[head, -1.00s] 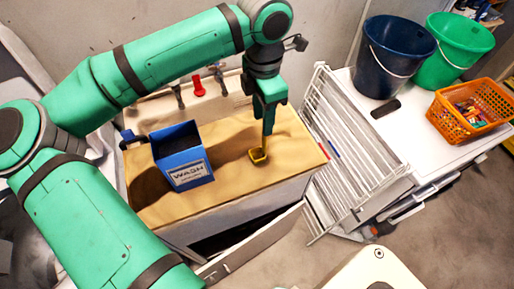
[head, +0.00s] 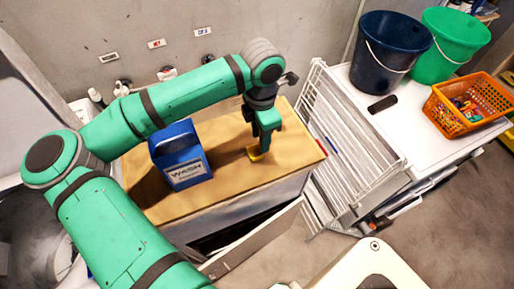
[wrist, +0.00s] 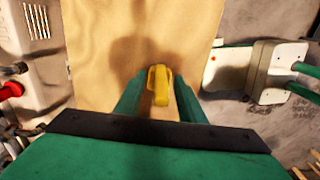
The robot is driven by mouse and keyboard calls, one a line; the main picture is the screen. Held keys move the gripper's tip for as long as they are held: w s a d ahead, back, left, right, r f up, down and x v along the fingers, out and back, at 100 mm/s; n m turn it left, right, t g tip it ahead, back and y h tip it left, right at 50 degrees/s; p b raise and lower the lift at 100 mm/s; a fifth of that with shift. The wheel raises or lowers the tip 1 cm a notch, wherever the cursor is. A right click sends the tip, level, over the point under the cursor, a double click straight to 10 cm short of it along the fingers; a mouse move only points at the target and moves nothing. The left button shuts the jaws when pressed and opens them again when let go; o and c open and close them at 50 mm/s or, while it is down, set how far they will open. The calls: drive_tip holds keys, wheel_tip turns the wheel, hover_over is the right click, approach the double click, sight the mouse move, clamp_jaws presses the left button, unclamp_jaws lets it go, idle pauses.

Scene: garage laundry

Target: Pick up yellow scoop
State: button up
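The yellow scoop (head: 254,154) lies on the wooden top of a cabinet (head: 225,172), right of the blue WASH box. In the wrist view the scoop (wrist: 159,84) shows between the two green fingers, its far end just past the fingertips. My gripper (head: 263,148) points down at the scoop and hides part of it in the head view. In the wrist view my gripper (wrist: 158,88) has its fingers apart, one on each side of the scoop. I cannot tell whether either finger touches it.
The blue WASH box (head: 185,168) stands left of my gripper on the same top. A white wire rack (head: 345,140) is right of the cabinet. Beyond it, a white surface holds a dark blue bucket (head: 390,58), a green bucket (head: 452,45) and an orange basket (head: 440,112).

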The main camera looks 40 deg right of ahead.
drive_tip(key=shift+f, duration=0.1)
drive_tip(key=shift+s+d, duration=0.1)
drive_tip(key=shift+c, duration=0.2)
clamp_jaws()
